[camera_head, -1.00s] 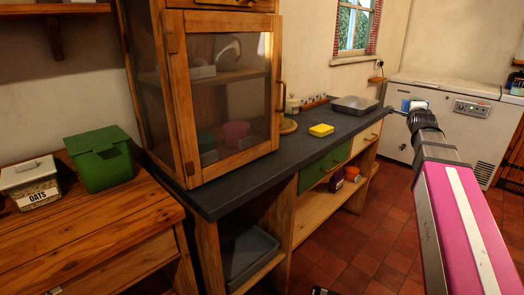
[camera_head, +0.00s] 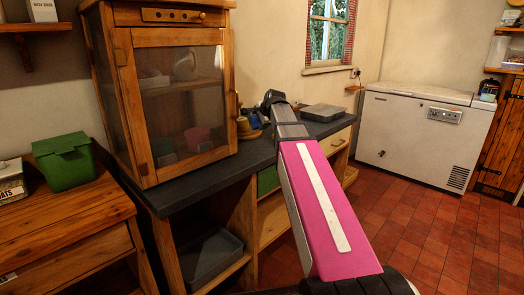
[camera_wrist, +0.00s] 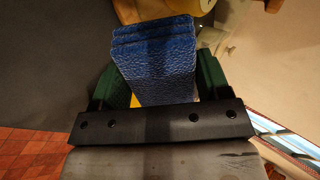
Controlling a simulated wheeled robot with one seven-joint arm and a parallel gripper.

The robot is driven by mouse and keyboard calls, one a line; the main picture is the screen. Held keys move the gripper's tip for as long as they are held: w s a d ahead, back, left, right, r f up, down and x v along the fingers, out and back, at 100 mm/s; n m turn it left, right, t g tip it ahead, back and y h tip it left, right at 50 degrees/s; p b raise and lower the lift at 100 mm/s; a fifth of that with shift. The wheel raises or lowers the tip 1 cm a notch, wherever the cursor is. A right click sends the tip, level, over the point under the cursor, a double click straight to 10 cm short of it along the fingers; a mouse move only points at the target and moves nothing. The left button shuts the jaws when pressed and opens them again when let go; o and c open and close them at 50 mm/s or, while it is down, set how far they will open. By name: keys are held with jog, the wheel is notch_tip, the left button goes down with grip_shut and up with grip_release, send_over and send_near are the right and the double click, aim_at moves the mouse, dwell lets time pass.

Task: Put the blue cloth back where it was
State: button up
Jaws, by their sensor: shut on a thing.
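The blue cloth (camera_wrist: 155,55) is a folded, textured stack in the wrist view. My gripper (camera_wrist: 158,82) is shut on it, with a green finger on each side. In the head view my gripper is mostly hidden behind my own arm, over the dark counter (camera_head: 190,184) just right of the glass-fronted cupboard (camera_head: 180,100). A small patch of blue, probably the cloth (camera_head: 253,117), shows there. I cannot tell whether the cloth touches the counter.
A round wooden piece (camera_wrist: 225,18) lies close to the cloth in the wrist view. A grey tray (camera_head: 322,112) stands at the counter's far end. A green bin (camera_head: 65,162) sits on the left bench. A white chest freezer (camera_head: 420,130) stands at the back right.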

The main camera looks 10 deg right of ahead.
aim_at(264, 149)
jog(key=n+g, duration=0.1)
jog(key=s+n+g, duration=0.1)
jog(key=g, duration=0.1)
jog(key=shift+f, duration=0.15)
jog(key=s+r+n+g+h, duration=0.2)
jog(key=s+n+g+h, duration=0.1)
jog(key=s+n+g, duration=0.4)
jog(key=shift+m+t, duration=0.4)
jog(key=shift+m, duration=0.5)
jog(key=shift+s+f, duration=0.15)
jog(key=shift+f, duration=1.45)
jog(key=shift+s+f, duration=0.2)
jog(key=shift+f, duration=1.4)
jog(key=shift+s+f, duration=0.15)
jog(key=shift+f, duration=1.45)
jog(key=o, duration=0.8)
notch_tip(264, 149, up, 12)
jog(key=shift+r, duration=0.1)
